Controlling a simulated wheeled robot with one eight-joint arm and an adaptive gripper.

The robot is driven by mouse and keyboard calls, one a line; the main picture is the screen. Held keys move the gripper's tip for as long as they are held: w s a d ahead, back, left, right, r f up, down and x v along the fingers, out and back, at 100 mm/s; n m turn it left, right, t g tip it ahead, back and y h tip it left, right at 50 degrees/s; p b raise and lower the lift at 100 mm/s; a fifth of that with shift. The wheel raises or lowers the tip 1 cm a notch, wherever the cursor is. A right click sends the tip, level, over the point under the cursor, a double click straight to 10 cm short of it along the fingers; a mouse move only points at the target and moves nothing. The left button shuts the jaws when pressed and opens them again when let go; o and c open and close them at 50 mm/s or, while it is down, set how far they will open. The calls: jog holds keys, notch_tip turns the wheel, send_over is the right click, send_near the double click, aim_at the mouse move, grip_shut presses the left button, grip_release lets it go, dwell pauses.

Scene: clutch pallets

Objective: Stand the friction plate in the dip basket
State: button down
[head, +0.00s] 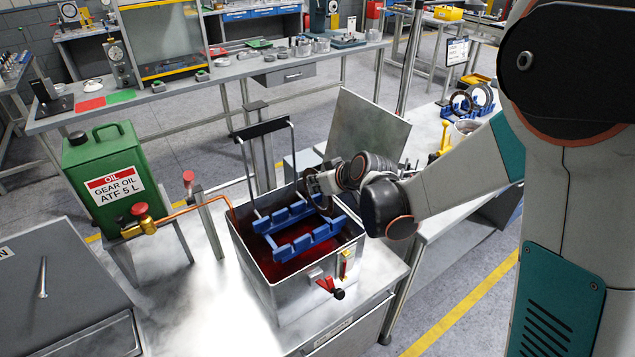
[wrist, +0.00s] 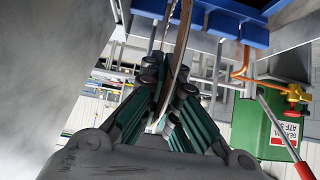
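The friction plate, a thin brown ring, is seen nearly edge-on between my fingers in the wrist view (wrist: 183,50). My gripper (wrist: 164,78) is shut on its rim. In the head view my gripper (head: 322,183) reaches from the right over the back right of the tank. The dip basket, with slotted blue rails (head: 308,240) and a black-topped handle, sits in the tank. A blue rail also shows at the top of the wrist view (wrist: 215,20). I cannot tell whether the plate touches the rails.
The steel tank (head: 290,298) holds red fluid; its raised lid (head: 368,125) stands behind my gripper. A green oil can (head: 107,178) and copper pipe are left. Other ring plates stand in a blue rack (head: 462,112) at the back right.

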aim_at(316, 171)
jog(key=shift+f+b, duration=1.55)
jog(key=shift+f, duration=0.4)
jog(key=c, duration=1.7)
grip_release()
jog(key=shift+r, duration=0.1)
jog(key=shift+r+p, duration=2.65)
jog(key=shift+r, duration=1.3)
jog(key=shift+s+d, duration=0.1)
